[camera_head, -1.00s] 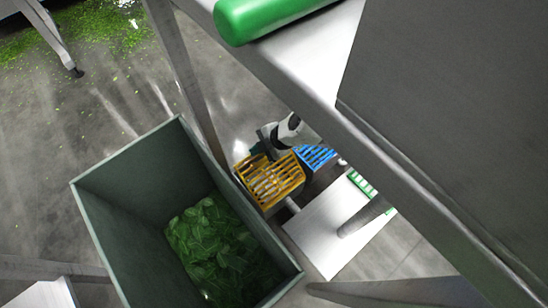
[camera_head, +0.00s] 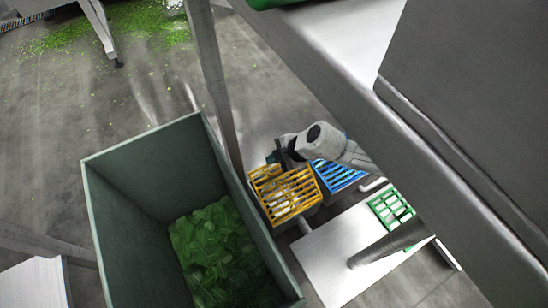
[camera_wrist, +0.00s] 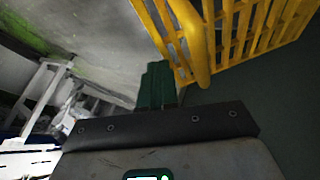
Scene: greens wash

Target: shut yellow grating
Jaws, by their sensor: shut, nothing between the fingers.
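The yellow grating (camera_head: 285,195) is a slatted cover low near the floor, just right of the green bin in the head view. Pale material shows between its slats. It also shows at the upper right of the wrist view (camera_wrist: 240,35), with a thick yellow bar along its near side. I cannot tell whether it lies fully flat or is tilted. My gripper (camera_head: 273,157) is at the grating's far edge in the head view. In the wrist view its dark green fingertips (camera_wrist: 157,72) are together and empty, just left of the yellow bar; contact is unclear.
A blue grating (camera_head: 337,174) lies right of the yellow one, and a green grating (camera_head: 390,206) farther right. A tall bin (camera_head: 135,165) with leaves stands at left. A steel table (camera_head: 320,75) overhangs above, with legs nearby.

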